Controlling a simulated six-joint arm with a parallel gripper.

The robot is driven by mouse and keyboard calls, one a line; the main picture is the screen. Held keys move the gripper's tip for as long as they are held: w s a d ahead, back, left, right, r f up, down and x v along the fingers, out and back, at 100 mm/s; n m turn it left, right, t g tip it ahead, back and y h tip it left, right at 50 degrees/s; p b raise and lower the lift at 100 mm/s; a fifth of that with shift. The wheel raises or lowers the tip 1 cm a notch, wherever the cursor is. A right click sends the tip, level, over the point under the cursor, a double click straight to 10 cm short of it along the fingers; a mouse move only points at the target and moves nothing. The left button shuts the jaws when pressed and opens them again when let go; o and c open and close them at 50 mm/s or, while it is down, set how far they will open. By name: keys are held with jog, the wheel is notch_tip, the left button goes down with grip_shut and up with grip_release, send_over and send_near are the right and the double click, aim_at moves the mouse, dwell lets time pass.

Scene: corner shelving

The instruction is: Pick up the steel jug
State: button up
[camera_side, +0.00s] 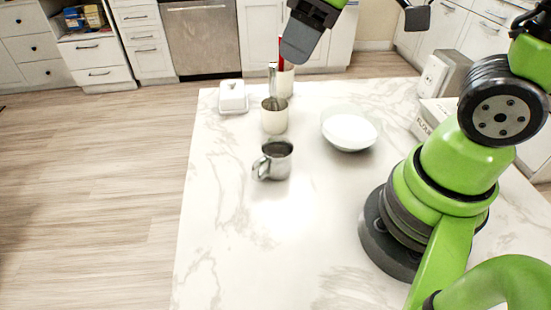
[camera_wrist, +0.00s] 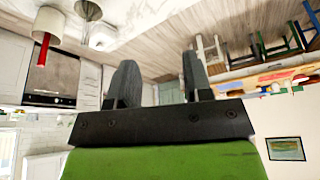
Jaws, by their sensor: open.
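The steel jug (camera_side: 275,160) stands upright on the marble counter, with its handle toward the left front, in the side view. My gripper (camera_side: 298,48) is high above the far end of the counter, well beyond and above the jug, and touches nothing. In the wrist view my gripper's two dark fingers (camera_wrist: 158,75) are spread apart with nothing between them. I cannot make out the jug for certain in the wrist view.
A cream cup (camera_side: 274,119) stands just behind the jug. Behind it are a cream crock (camera_side: 285,82) with a red-handled utensil and a white butter dish (camera_side: 233,97). A white bowl (camera_side: 350,131) is to the right. The counter's left front is clear.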

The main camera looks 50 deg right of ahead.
jog(key=w+a+f+n+g+h, duration=0.1)
jog(key=w+f+n+g, duration=0.15)
jog(key=f+n, duration=0.2)
jog(key=w+a+f+n+g, duration=0.1)
jog(key=w+a+f+n, duration=0.1)
jog(key=w+f+n, duration=0.3)
jog(key=n, duration=0.2)
send_over(259, 161)
jog(key=shift+g, duration=0.35)
jog(key=f, duration=0.6)
jog(key=shift+w+a+f, duration=0.1)
jog(key=shift+a+f, duration=0.05)
jog(key=shift+a, duration=0.05)
jog(key=shift+n, duration=0.35)
notch_tip(259, 161, down, 4)
jog(key=shift+f, duration=0.2)
jog(key=shift+d+f, duration=0.15)
jog(key=shift+f, duration=1.35)
jog(key=shift+d+f, duration=0.1)
jog(key=shift+f, duration=1.35)
grip_shut()
